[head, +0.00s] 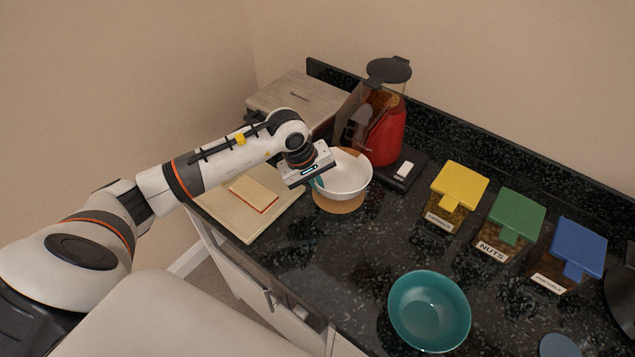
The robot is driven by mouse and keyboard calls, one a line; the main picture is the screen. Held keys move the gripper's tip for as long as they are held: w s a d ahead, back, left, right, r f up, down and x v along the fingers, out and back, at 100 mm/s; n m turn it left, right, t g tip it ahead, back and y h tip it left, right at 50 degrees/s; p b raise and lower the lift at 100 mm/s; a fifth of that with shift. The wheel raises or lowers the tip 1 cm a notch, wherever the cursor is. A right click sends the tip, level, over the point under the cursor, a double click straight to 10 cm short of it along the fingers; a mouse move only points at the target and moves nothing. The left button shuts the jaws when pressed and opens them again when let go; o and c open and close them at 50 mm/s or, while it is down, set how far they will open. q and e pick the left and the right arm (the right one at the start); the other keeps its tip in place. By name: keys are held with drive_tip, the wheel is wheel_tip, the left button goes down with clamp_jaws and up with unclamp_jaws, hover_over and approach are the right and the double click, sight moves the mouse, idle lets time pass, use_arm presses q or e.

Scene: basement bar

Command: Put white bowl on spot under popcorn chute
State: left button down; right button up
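The white bowl (348,178) is in the middle of the head view, close in front of the red popcorn machine (383,135). A round tan mat (340,205) shows below the bowl's near side; the bowl looks slightly above it. My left gripper (317,182) is at the bowl's left rim and appears shut on it; its fingertips are mostly hidden. The bowl hides part of the machine's chute area, so I cannot see the surface directly under the chute. My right gripper is not in view.
Yellow (459,185), green (515,213) and blue-lidded (577,247) containers stand right. A teal bowl (429,311) sits in front. The dark counter between is clear.

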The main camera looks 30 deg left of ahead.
use_arm(q)
drive_tip(key=shift+f, duration=0.75)
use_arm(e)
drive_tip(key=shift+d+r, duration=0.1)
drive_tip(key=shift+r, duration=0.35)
use_arm(q)
drive_tip(key=shift+f, duration=0.2)
drive_tip(key=c, duration=1.7)
unclamp_jaws()
drive_tip(key=shift+o, duration=0.3)
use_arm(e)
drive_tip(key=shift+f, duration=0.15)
